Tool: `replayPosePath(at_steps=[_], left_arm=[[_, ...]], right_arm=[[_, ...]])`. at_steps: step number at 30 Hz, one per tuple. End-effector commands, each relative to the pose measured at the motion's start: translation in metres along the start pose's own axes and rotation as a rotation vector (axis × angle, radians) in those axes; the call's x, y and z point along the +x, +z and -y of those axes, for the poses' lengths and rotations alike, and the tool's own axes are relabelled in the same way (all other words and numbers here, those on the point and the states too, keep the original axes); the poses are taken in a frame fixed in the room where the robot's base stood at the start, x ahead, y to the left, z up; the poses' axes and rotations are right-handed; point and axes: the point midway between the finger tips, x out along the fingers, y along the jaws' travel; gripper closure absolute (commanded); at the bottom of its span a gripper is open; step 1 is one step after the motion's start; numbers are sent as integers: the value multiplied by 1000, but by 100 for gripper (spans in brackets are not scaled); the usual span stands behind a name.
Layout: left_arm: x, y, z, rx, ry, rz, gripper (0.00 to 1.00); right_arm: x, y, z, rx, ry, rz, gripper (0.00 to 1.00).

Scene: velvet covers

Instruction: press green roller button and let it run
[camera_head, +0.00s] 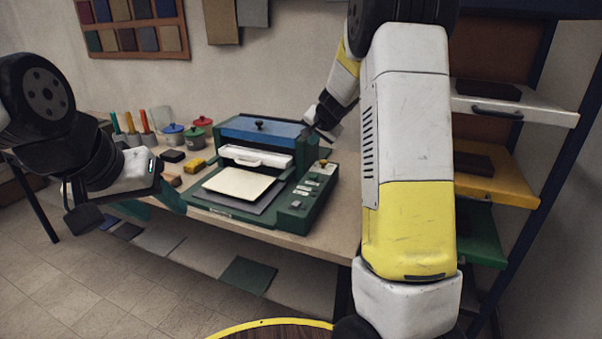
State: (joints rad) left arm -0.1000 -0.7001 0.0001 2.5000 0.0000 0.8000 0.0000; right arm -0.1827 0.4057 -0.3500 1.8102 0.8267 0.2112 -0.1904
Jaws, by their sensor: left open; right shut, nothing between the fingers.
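A green machine (236,211) with a blue top cover (262,131) and a white handled bar (256,157) stands on the workbench. A cream sheet (238,184) lies on its bed. Its control panel (300,202) runs along the right side, with small pale labels, a grey knob and a yellow-and-red part at the back. I cannot make out a distinct green button there. My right gripper (319,131) is shut and empty, above the machine's back right corner. My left gripper (122,204) is open and empty, left of the machine at the bench's front edge.
A shelf rack (493,187) stands at the right. My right arm hides the bench's right part.

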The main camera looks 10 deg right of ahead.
Motion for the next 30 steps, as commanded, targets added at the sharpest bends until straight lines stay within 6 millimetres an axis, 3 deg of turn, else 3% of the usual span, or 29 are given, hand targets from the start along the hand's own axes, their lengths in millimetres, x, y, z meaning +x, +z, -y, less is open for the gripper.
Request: replayPosePath(at_steps=[3, 6, 20, 30], left_arm=[[0, 0, 0, 0, 0, 0, 51], [0, 0, 0, 0, 0, 0, 51], [0, 0, 0, 0, 0, 0, 51], [0, 0, 0, 0, 0, 0, 51]], right_arm=[[21, -6, -7, 17, 25, -25, 100], [28, -9, -10, 23, 33, -36, 100], [31, -8, -13, 27, 35, -38, 100], [56, 9, -34, 32, 37, -37, 100]])
